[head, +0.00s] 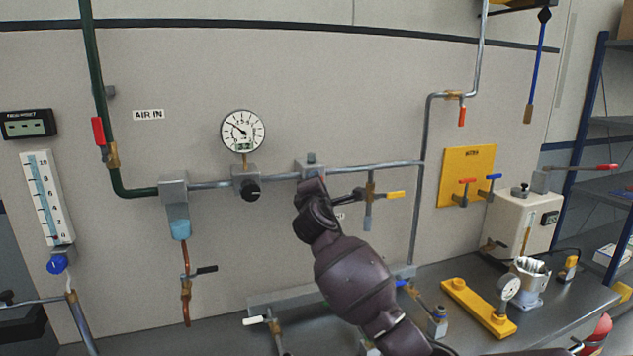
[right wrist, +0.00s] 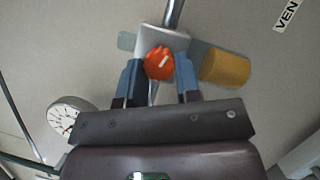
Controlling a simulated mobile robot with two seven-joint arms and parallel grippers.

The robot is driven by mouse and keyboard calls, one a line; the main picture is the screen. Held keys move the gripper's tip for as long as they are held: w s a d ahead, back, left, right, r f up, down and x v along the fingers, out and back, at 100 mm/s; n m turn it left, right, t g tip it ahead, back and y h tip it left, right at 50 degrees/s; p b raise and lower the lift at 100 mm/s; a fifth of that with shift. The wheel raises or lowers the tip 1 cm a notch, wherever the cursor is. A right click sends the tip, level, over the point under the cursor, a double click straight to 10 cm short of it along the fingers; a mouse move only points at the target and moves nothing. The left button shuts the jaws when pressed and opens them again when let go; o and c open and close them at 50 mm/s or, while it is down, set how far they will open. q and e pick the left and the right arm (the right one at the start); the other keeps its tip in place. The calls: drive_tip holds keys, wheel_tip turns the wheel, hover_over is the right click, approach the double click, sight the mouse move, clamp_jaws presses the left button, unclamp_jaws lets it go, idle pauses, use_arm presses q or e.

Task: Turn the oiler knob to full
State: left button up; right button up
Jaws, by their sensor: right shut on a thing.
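The oiler knob (right wrist: 158,62) is orange and round with a white line on its face, in the right wrist view. The line slants slightly, toward the picture's upper right. My right gripper (right wrist: 159,75) has its two blue fingers shut on the knob, one on each side. The oiler body (right wrist: 165,41) is a grey block behind the knob, with an amber bowl (right wrist: 224,68) at its right. In the head view, my right arm covers the knob and most of the oiler; the top of the oiler (head: 311,160) shows on the pipe. My left gripper is not in view.
A pressure gauge (head: 242,131) and a black knob (head: 250,189) sit left of the oiler on the pipe. The workbench (head: 560,313) below holds several parts.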

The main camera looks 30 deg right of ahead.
drive_tip(key=m+g+y, duration=0.1)
drive_tip(key=m, duration=0.3)
drive_tip(key=m+g+y, duration=0.1)
drive_tip(key=m, duration=0.3)
drive_tip(key=r+m+g+y, duration=0.1)
drive_tip(key=m, duration=0.3)
drive_tip(key=shift+g+y, duration=0.3)
drive_tip(key=shift+d, duration=0.1)
idle(0.3)
drive_tip(key=o, duration=0.9)
drive_tip(key=shift+s+r, duration=0.1)
drive_tip(key=shift+s, duration=0.05)
drive_tip(key=b+v, duration=0.1)
drive_tip(key=v, duration=0.9)
drive_tip(key=shift+s, duration=0.3)
